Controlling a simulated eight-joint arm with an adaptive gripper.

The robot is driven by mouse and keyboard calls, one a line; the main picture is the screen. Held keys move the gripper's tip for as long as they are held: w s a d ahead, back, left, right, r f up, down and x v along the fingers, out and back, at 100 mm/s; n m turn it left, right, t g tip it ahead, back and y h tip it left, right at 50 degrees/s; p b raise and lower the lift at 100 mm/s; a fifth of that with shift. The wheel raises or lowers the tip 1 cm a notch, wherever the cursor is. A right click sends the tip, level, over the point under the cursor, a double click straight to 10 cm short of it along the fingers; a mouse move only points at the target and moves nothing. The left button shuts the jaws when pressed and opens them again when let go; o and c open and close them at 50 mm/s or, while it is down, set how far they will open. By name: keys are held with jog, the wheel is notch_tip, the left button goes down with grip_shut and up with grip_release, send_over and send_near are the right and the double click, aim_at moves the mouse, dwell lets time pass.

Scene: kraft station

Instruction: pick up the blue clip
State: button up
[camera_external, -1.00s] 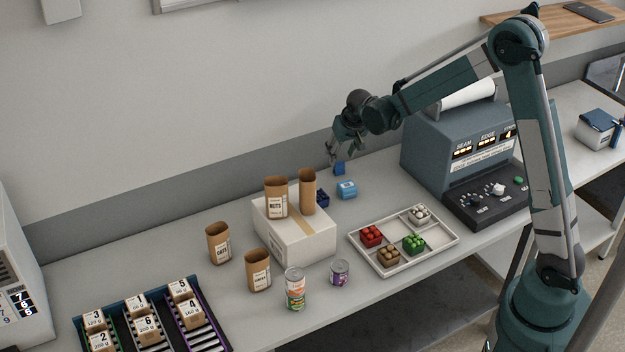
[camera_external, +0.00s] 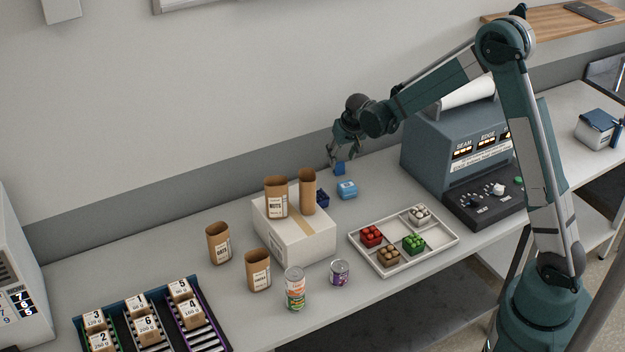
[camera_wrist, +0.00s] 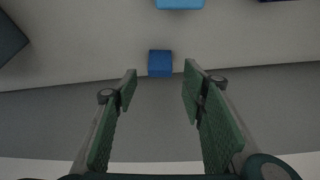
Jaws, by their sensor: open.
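A small plain blue block, apparently the blue clip (camera_external: 339,169), is on the bench near the back wall. In the wrist view the blue clip (camera_wrist: 160,63) lies just beyond my fingertips, in line with the gap between them. My gripper (camera_external: 337,163) is at the clip in the external view, pointing down. In the wrist view my gripper (camera_wrist: 160,82) is open, with green pads apart and nothing between them. I cannot tell exactly how high the fingertips are above the bench.
A light blue pack (camera_external: 347,190) and a dark blue cluster (camera_external: 322,198) are close in front of the clip. A white box (camera_external: 306,243) carries brown pouches. A divided tray (camera_external: 381,269) and a grey machine (camera_external: 425,140) stand right. The wall is close behind.

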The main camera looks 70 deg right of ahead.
aim_at(340, 163)
jog(key=shift+w+d+f, duration=0.1)
jog(key=shift+d+f, duration=0.05)
jog(key=shift+f, duration=0.2)
jog(key=shift+x, duration=2.6)
jog(key=c, duration=0.8)
